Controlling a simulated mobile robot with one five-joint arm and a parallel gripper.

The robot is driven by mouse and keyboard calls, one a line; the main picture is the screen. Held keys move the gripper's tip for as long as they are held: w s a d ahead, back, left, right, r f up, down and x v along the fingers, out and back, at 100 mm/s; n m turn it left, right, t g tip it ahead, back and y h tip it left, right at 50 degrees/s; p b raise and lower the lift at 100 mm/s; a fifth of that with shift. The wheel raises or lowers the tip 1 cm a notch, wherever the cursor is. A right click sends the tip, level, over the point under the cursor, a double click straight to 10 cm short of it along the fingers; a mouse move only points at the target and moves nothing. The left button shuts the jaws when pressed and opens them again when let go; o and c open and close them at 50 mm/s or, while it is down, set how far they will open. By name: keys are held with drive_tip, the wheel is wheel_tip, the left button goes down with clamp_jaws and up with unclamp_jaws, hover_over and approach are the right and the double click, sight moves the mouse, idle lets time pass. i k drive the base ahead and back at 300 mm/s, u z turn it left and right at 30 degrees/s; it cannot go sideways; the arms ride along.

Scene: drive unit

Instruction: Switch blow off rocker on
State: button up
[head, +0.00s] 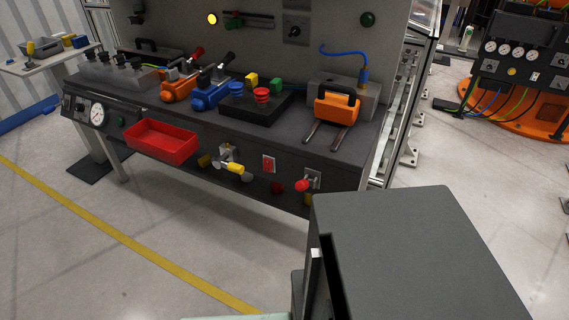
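A small red rocker switch (268,164) sits in the front panel of the dark workbench (330,165), right of centre. It may be the blow off rocker, but no label is readable and its on or off position is too small to tell. Just right of it is a red-knobbed lever (304,185) on a light plate. Left of it, a yellow-handled valve (232,166) sticks out from the panel. My gripper is not seen; a large dark grey box-shaped part, likely mine, fills the lower right.
A red bin (162,141) juts from the bench front at left, near a round gauge (98,115). An orange tool (336,107) and blue and orange clamps stand on top. Open floor with a yellow line (120,236) lies before the bench.

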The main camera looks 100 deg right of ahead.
sight(268, 162)
drive_tip(key=u, duration=1.05)
drive_tip(key=i, duration=1.8)
drive_tip(key=z, duration=5)
drive_tip(key=i, duration=1.1)
